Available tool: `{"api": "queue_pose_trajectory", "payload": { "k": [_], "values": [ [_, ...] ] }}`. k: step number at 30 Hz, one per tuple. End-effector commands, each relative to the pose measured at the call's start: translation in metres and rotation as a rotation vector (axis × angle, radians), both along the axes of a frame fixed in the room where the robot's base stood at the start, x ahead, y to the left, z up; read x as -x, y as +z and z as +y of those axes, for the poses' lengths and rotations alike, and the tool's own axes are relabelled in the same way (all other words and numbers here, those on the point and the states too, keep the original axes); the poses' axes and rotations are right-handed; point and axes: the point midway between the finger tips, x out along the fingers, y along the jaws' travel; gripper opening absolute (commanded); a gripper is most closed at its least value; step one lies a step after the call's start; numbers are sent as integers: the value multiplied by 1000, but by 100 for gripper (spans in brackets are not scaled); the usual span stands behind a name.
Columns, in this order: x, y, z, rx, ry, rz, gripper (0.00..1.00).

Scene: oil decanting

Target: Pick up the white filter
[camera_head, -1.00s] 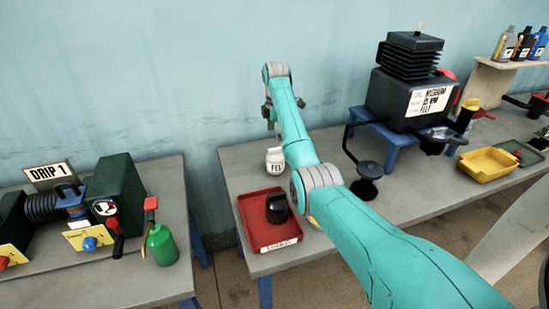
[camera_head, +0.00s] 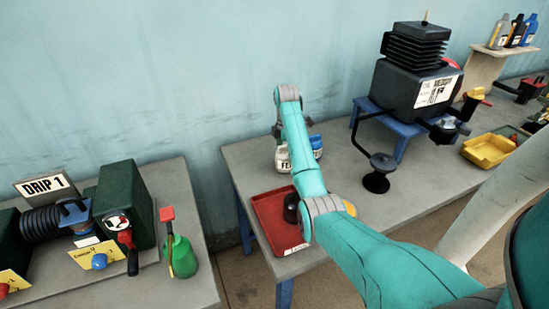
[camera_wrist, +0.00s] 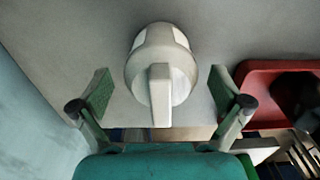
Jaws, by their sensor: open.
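A white container (camera_head: 283,160) with dark lettering on its front, partly hidden by my arm, stands at the back left of the middle table. In the wrist view, a white rounded object (camera_wrist: 160,48) with a bar-like part toward me lies centred between my fingers. I cannot tell for certain which of the two it is. My gripper (camera_wrist: 160,95) is open, with a finger on each side and a visible gap to the object.
A red tray (camera_head: 262,203) holding a dark round item (camera_head: 292,208) lies in front of the white items; the tray also shows in the wrist view (camera_wrist: 250,75). A black funnel-like stand (camera_head: 377,180) and a yellow tray (camera_head: 488,152) are to the right.

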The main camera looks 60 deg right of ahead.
Motion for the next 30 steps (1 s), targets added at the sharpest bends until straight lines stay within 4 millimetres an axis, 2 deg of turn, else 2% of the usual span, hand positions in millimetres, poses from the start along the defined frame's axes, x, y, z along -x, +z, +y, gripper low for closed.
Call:
{"api": "queue_pose_trajectory", "payload": {
  "k": [4,11,12,13,20,21,30],
  "values": [
    [10,-7,-1,1,-1,-1,100],
    [11,-8,-1,1,0,-1,100],
    [11,-8,-1,1,0,-1,98],
    [11,-8,-1,1,0,-1,90],
    [11,-8,-1,1,0,-1,32],
    [10,-8,-1,1,0,-2,29],
    [9,-7,-1,1,0,-1,29]
  ]
}}
